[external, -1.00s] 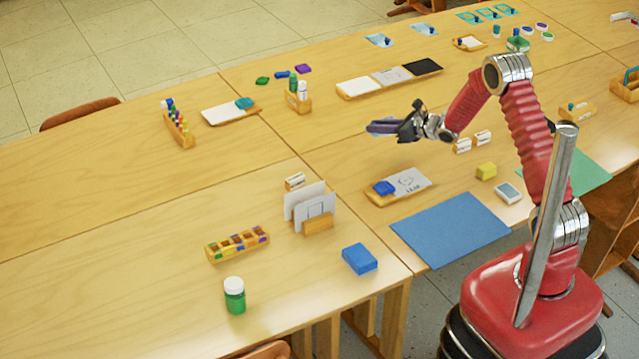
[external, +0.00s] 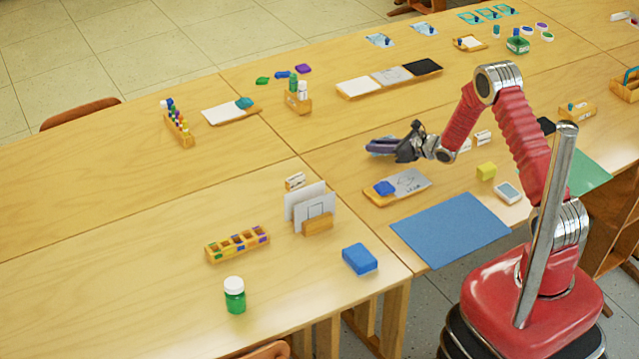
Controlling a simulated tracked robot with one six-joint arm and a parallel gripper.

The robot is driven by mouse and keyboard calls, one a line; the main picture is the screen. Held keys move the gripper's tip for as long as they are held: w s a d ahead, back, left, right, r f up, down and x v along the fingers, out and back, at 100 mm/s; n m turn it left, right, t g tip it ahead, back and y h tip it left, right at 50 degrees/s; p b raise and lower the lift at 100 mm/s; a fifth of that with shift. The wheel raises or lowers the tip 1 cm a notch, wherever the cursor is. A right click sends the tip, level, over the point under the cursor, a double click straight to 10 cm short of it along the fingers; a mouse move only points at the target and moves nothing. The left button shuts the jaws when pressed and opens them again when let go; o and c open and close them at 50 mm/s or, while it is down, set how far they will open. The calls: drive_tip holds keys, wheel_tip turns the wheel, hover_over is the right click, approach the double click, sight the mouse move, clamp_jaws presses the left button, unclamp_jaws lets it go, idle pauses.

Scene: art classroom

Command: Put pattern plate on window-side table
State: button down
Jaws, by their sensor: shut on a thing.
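My gripper (external: 400,148) is shut on a flat, dark purple plate (external: 382,146), which looks like the pattern plate. The plate sticks out to the left of the jaws, held roughly level above the tables. Its pattern is too small to make out, and the jaws hide its right end. Long light-wood tables stand joined together: a left part (external: 110,250), a back part (external: 350,60) and a part nearer my base (external: 335,165). Which one is by the window cannot be told, as no window shows.
Below my gripper lies a wooden tray (external: 385,200) with a blue block. A blue mat (external: 450,229), a yellow block (external: 486,171) and a card holder (external: 317,224) stand nearby. Behind are a three-part tray (external: 362,87) and a bottle rack (external: 302,107). Bare wood lies left of the gripper.

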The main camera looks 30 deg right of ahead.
drive_tip(key=shift+f, duration=1.3)
drive_tip(key=shift+f, duration=0.1)
drive_tip(key=c, duration=1.7)
unclamp_jaws()
drive_tip(key=shift+o, duration=0.2)
drive_tip(key=v, duration=1.2)
